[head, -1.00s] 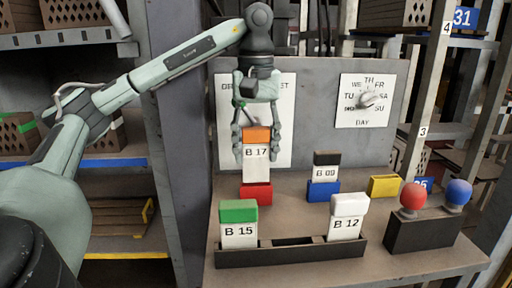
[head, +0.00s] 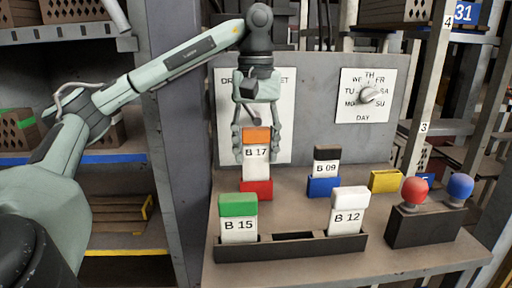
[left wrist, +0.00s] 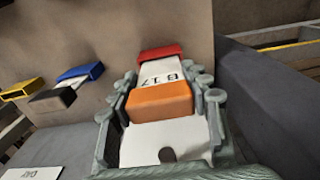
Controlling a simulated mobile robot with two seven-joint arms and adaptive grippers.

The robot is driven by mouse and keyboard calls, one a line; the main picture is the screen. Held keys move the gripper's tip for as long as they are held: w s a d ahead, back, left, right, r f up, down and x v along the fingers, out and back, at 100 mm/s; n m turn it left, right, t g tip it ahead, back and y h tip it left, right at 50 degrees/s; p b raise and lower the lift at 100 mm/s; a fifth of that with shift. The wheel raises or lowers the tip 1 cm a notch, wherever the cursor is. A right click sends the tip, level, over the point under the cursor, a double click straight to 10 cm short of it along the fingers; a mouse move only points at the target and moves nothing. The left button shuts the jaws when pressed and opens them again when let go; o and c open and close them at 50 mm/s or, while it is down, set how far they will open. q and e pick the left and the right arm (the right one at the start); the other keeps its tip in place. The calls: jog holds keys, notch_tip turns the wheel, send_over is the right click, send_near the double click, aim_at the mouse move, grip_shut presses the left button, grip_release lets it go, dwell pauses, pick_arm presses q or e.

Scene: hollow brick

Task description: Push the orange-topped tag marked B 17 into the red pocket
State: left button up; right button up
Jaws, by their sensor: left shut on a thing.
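The tag marked B 17, with its orange top (head: 257,135) and white body (head: 256,166), stands upright over the red pocket (head: 257,189). Its lower end meets the pocket's mouth; how deep it sits inside I cannot tell. My left gripper (head: 256,146) points down from above and is shut on the tag, a finger on either side of the orange top. In the left wrist view the orange top (left wrist: 160,101) lies between the fingers, and the red pocket (left wrist: 160,53) is at the tag's far end. My right gripper is not in view.
The rack (head: 292,247) in front holds the green-topped B 15 (head: 238,216) and white-topped B 12 (head: 348,210). The black-topped B 09 (head: 326,164) stands in the blue pocket (head: 324,187). A yellow pocket (head: 386,181) and a box with red and blue knobs (head: 421,227) are right.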

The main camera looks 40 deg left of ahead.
aim_at(256, 128)
pick_arm(q)
jog(key=shift+f+b, duration=1.55)
jog(key=shift+f, duration=0.6)
jog(key=o, duration=1.2)
jog(key=shift+r, duration=0.2)
jog(key=shift+r, duration=5.85)
